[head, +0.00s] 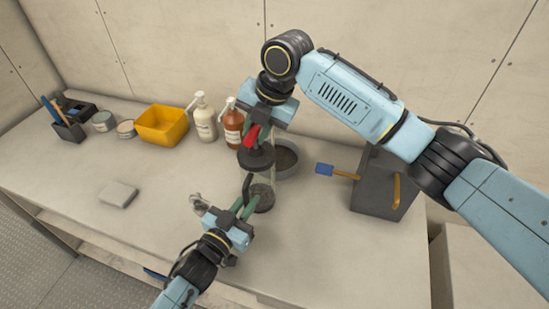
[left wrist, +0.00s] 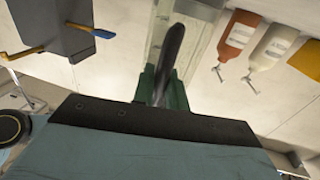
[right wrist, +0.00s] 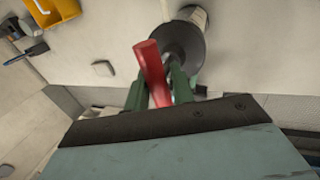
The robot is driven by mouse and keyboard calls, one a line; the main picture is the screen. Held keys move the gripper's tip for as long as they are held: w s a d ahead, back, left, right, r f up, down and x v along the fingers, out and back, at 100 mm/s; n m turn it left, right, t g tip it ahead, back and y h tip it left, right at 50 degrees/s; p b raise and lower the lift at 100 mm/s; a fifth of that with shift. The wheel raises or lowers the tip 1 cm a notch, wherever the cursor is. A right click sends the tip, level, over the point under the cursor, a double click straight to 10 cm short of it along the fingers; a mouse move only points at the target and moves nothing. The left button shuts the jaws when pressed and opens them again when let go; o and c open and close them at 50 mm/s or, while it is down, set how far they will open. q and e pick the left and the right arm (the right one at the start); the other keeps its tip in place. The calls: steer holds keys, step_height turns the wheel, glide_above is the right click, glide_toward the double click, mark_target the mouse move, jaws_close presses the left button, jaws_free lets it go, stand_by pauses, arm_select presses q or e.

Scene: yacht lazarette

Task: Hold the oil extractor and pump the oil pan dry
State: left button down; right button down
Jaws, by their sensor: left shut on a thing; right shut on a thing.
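The oil extractor (head: 268,178) is a clear upright cylinder with a black collar and a dark base, standing on the bench. My left gripper (head: 243,207) is shut on its black side handle (left wrist: 171,60), low on the cylinder. My right gripper (head: 259,133) is shut on the red pump handle (right wrist: 152,68) at the top, which sits close above the black collar (right wrist: 183,44). The oil pan (head: 288,165) is a round grey pan with dark contents, right behind the extractor and partly hidden by it. The oil level cannot be told.
Two pump bottles, cream (head: 204,121) and amber (head: 233,127), stand behind the extractor. A yellow bin (head: 161,124) and small tins are at the back left. A dark grey box (head: 377,185) with a blue-tipped brush stands right. A folded cloth (head: 118,194) lies left. The bench front is clear.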

steer(key=shift+w+a+r, duration=0.1)
steer(key=shift+a+r, duration=0.05)
steer(key=shift+r, duration=2.7)
steer(key=shift+f, duration=0.3)
steer(key=shift+f, duration=0.5)
steer(key=shift+d+f, duration=0.2)
steer(key=shift+f, duration=2.35)
steer(key=shift+r, duration=0.2)
